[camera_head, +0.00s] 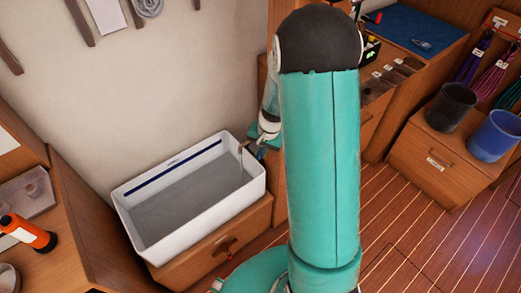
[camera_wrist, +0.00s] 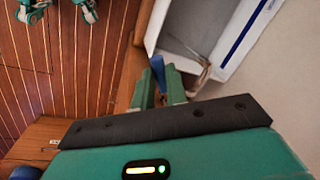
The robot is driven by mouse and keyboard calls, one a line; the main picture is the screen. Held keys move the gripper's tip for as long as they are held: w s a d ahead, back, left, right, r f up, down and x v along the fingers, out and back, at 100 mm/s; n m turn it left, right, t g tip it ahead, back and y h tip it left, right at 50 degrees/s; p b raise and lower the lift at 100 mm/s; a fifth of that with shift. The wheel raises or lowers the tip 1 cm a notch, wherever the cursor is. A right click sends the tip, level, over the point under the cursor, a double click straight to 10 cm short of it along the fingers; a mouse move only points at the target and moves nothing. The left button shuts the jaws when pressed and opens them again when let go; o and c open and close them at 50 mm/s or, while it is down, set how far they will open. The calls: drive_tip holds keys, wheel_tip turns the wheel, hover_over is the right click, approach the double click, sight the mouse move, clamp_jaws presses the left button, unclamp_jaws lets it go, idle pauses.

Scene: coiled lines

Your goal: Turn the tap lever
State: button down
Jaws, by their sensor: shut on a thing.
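The tap lever (camera_wrist: 157,72) is a blue bar in the wrist view, between the two green fingers of my gripper (camera_wrist: 160,87). My gripper is shut on it. The metal tap spout (camera_wrist: 203,74) is just right of the fingers, over the white basin (camera_wrist: 270,12). In the head view my gripper (camera_head: 262,146) is at the right end of the white basin (camera_head: 190,226), beside the tap (camera_head: 242,150). There my own arm hides part of the gripper, and I cannot make out the lever clearly.
The basin stands on a wooden cabinet (camera_head: 225,262) against a pale wall (camera_head: 200,80). A wooden counter with an orange-and-black torch (camera_head: 28,233) is at the left. A black bucket (camera_head: 451,107) and a blue bucket (camera_head: 494,135) stand at the right. The plank floor (camera_head: 430,240) is open.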

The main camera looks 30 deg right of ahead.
drive_tip(key=c, duration=1.4)
unclamp_jaws()
wheel_tip(320, 180, up, 14)
drive_tip(key=s+d, duration=0.2)
drive_tip(key=shift+f, duration=0.2)
